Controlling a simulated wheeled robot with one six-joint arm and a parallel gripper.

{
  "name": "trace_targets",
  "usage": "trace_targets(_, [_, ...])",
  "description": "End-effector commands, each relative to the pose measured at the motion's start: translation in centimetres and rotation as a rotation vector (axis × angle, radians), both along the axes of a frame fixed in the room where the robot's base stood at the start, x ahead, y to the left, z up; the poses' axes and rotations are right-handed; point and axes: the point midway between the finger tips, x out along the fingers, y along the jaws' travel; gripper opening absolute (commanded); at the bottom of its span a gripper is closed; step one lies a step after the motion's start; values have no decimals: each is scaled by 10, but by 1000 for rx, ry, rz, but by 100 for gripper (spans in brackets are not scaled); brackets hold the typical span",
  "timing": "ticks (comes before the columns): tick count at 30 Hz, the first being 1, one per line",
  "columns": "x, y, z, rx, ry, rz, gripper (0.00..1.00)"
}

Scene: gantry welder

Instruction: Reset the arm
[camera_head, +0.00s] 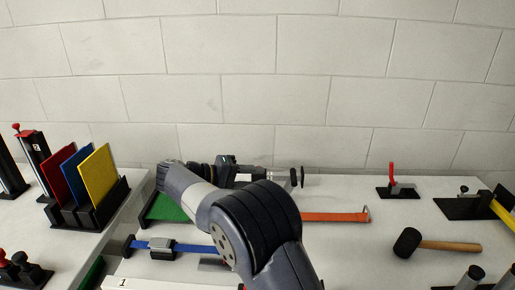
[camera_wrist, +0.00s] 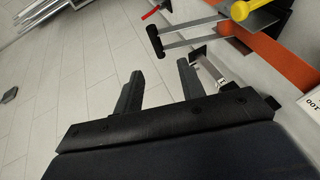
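My gripper (camera_wrist: 160,70) shows in the wrist view with its two dark fingers apart and nothing between them. It points over the pale tiled floor, beside a bench edge with an orange strip. In the head view my grey and black arm reaches up from the bottom middle and bends at the elbow. Its wrist end (camera_head: 225,168) lies over the back of the bench near the wall.
A rack (camera_head: 92,205) with red, blue and yellow plates stands at left. A green plate (camera_head: 168,208), a blue strip (camera_head: 195,248) and an orange strip (camera_head: 335,217) lie near my arm. A red-handled clamp (camera_head: 396,187) and a mallet (camera_head: 435,245) are at right.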

Motion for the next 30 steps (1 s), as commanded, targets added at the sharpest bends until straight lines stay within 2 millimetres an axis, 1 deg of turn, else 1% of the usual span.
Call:
trace_targets(10, [22, -54, -14, -1, -1, -6, 38])
trace_targets(15, [32, -77, -20, -1, -1, -5, 38])
trace_targets(18, [37, -86, -23, -1, -1, -5, 38])
trace_targets(21, [39, -91, -25, -1, -3, -4, 38])
trace_targets(30, [39, -93, -25, -1, -3, -2, 38])
